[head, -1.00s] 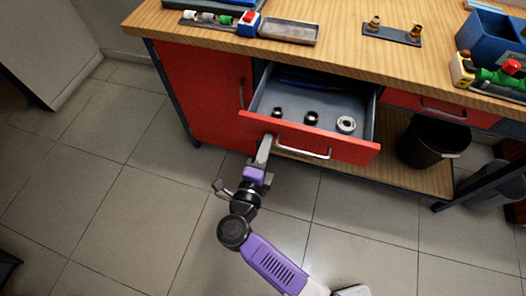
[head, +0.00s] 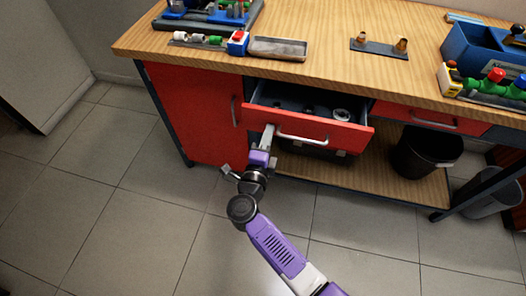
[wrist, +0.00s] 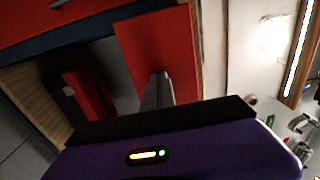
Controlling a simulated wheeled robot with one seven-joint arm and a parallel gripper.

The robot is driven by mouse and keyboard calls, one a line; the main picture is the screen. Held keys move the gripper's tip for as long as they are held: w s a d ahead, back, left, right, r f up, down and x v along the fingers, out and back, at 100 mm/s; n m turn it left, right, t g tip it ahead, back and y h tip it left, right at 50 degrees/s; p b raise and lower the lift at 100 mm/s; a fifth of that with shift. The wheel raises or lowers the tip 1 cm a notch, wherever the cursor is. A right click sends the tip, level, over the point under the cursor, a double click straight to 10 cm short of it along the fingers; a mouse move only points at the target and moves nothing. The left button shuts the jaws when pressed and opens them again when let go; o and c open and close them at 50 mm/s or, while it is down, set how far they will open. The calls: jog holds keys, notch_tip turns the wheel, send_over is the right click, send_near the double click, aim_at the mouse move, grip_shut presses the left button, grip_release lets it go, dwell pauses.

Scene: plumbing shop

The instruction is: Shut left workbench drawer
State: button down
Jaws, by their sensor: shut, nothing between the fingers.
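The left workbench drawer (head: 345,136) has a red front and a silver bar handle (head: 308,140). In the head view it stands partly open under the worktop, with a few dark and metallic fittings (head: 341,114) inside. My gripper (head: 268,135) is shut and empty, its tip at the left part of the drawer front, left of the handle. It appears to touch the front. In the wrist view the shut fingers (wrist: 158,88) are against the red panel (wrist: 165,45). The rear of the drawer is hidden under the worktop.
The wooden worktop (head: 330,66) carries a metal tray (head: 278,48), a fittings plate (head: 379,47) and a blue bin (head: 480,45). A red cabinet door (head: 195,110) is left of the drawer. A black bucket (head: 425,150) stands on the lower shelf. The tiled floor in front is clear.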

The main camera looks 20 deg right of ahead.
aim_at(281, 100)
jog(key=b+x, duration=0.5)
jog(key=x, duration=1.1)
jog(key=shift+w+d+f, duration=0.1)
jog(key=shift+w+d, duration=0.15)
jog(key=shift+w, duration=0.15)
jog(key=shift+w+d+r, duration=0.1)
jog(key=shift+w+r, duration=0.1)
jog(key=shift+r, duration=0.05)
jog(key=shift+d+r, duration=0.1)
jog(key=shift+d, duration=0.05)
